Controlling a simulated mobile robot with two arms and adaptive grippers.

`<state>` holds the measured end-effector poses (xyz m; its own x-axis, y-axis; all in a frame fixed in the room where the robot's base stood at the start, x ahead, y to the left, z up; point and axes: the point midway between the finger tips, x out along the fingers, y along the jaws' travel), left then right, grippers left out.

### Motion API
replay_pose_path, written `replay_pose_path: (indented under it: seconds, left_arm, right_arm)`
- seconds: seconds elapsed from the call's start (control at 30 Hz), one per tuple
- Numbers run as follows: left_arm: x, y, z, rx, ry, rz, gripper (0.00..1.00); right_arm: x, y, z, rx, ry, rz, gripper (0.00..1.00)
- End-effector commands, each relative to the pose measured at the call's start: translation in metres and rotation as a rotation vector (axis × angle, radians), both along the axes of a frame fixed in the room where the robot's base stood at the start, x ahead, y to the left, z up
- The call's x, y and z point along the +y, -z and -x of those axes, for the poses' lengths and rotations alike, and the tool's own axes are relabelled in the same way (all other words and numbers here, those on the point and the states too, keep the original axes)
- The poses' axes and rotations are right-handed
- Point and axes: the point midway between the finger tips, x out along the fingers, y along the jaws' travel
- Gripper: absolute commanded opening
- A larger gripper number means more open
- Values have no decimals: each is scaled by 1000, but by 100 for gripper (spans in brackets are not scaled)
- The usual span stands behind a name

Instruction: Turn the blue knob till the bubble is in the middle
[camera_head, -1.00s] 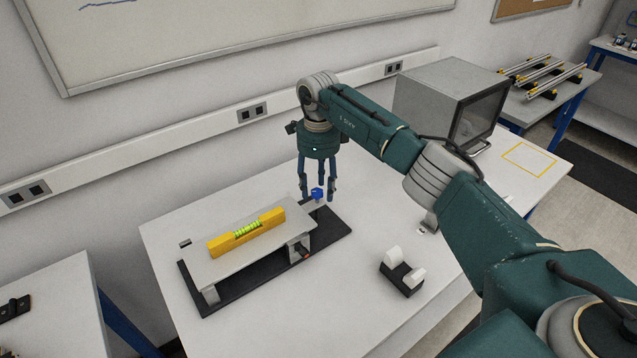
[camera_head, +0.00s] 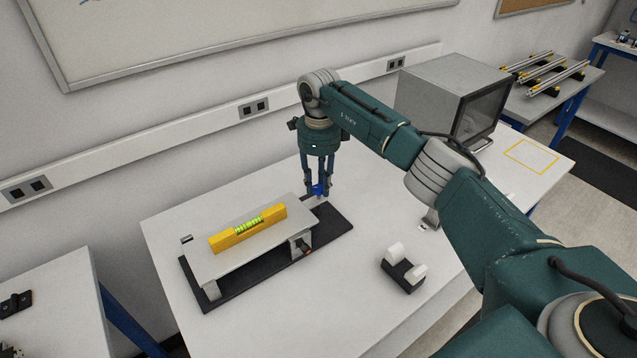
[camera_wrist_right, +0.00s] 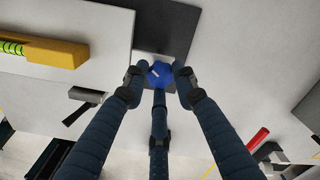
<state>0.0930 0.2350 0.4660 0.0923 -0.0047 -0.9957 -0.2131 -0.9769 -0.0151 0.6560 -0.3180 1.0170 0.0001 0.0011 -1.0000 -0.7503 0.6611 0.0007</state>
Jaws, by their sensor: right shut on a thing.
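The blue knob (camera_head: 317,190) stands at the right end of the black base (camera_head: 336,228) of the levelling stand. It also shows in the right wrist view (camera_wrist_right: 158,74). My right gripper (camera_head: 319,186) points down from above, its fingers closed around the knob. A grey plate (camera_head: 235,262) sits on the stand, and a yellow spirit level (camera_head: 225,240) lies on it. The level's green vial (camera_head: 248,226) faces up; the bubble's position is too small to tell. My left gripper is not in view.
A tape dispenser (camera_head: 403,268) stands on the white table (camera_head: 330,305) in front of the stand. A grey box-shaped device (camera_head: 440,95) stands at the back right. A wall rail (camera_head: 190,137) with sockets runs behind the table. The table's front is mostly clear.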

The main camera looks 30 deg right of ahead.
Motion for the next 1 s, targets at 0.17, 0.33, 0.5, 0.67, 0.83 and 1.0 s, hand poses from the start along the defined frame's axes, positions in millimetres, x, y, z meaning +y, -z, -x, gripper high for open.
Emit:
replay_pose_path:
  seconds: [0.17,0.33,0.5,0.67,0.83,1.0]
  left_arm:
    - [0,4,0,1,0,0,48]
    - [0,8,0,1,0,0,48]
    - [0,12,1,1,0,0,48]
    - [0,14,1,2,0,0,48]
    - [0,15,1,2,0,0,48]
    - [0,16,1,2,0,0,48]
  right_arm:
    - [-4,1,2,5,106,8,1]
    - [-4,1,2,4,251,9,1]
    - [-3,1,3,3,412,9,1]
    - [-3,1,3,4,562,10,1]
    - [-2,2,4,6,710,10,1]
    - [-2,2,4,7,832,11,1]
